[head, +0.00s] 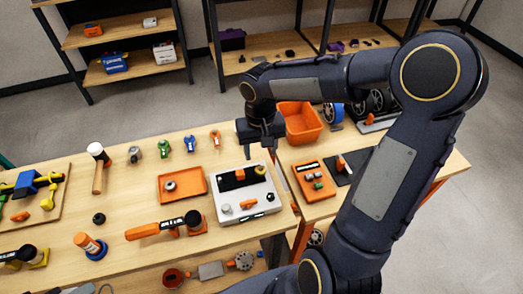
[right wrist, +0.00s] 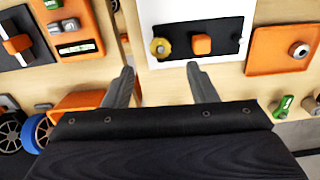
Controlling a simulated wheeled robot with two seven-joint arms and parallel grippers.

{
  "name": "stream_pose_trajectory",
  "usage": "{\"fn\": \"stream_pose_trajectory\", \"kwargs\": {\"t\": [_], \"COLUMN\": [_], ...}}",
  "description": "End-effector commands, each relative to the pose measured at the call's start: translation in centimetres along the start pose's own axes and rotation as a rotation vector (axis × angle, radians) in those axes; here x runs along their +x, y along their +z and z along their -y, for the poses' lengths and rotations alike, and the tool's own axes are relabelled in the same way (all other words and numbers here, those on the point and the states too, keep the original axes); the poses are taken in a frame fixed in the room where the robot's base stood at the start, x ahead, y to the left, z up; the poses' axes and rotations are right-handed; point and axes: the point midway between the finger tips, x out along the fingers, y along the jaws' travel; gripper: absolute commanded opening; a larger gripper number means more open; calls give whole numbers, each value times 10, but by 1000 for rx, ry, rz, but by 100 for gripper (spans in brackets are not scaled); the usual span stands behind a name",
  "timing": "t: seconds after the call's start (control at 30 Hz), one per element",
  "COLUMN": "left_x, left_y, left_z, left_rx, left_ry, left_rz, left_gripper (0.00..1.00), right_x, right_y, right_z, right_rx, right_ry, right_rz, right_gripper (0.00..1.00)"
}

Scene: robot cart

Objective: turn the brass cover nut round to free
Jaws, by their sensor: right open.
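The brass cover nut (head: 261,170) sits at the back right of the white panel box (head: 228,205), at the end of a black strip with an orange block. In the right wrist view the nut (right wrist: 160,48) shows as a yellow-brass knob with a dark centre, on the black plate (right wrist: 219,37). My right gripper (head: 262,150) is open and empty, pointing down near the back right edge of the box. In the right wrist view its two fingers (right wrist: 160,70) are spread apart, with the nut ahead between their lines and apart from them. My left gripper is not in view.
An orange tray (head: 204,187) with a small round part stands left of the box. An orange bin (head: 299,128) and an orange box with buttons (head: 314,187) lie to the right. A mallet (head: 97,165) and several tools lie on the left table.

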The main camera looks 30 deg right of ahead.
Motion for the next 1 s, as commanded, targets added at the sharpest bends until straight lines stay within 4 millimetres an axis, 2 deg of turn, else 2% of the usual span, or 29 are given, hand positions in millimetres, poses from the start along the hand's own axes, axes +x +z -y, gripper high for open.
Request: {"fn": "stream_pose_trajectory", "kwargs": {"t": [0.3,0.43,0.6,0.83,0.87,1.0], "left_x": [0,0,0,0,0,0], "left_y": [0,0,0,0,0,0], "left_z": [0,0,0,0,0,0], "left_rx": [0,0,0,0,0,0], "left_ry": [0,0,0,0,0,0], "left_rz": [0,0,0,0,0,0], "left_gripper": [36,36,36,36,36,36], "right_x": [47,62,71,71,71,71], "right_y": [2,2,1,1,1,1], "right_z": [0,0,0,0,0,0], "right_rx": [-3,-2,-3,-3,-3,-3], "right_ry": [-1,0,-1,-1,-1,-1], "right_rz": [5,4,1,1,1,1], "right_gripper": [52,52,52,52,51,33]}}
